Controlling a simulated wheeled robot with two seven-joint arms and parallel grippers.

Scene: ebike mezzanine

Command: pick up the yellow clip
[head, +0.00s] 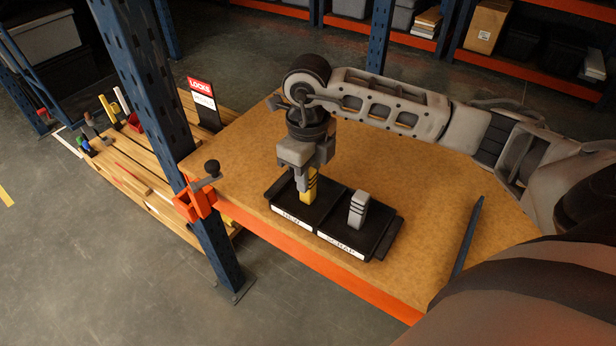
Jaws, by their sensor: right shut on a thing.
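The yellow clip (310,187) stands upright in the left compartment of a black two-part tray (380,247) on the wooden table. My right gripper (309,172) points down from above and is shut on the upper part of the yellow clip. The fingers hide the clip's top. I cannot tell whether the clip's lower end touches the tray floor. A grey clip (358,208) with dark bands stands in the right compartment. The left compartment's label is hard to read; the right one reads "SCRAP". My left gripper is not in view.
The table (420,200) has clear room behind and right of the tray. A dark blue bar (467,238) lies at its right. A blue rack post (175,130) with an orange clamp (194,201) stands at the left.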

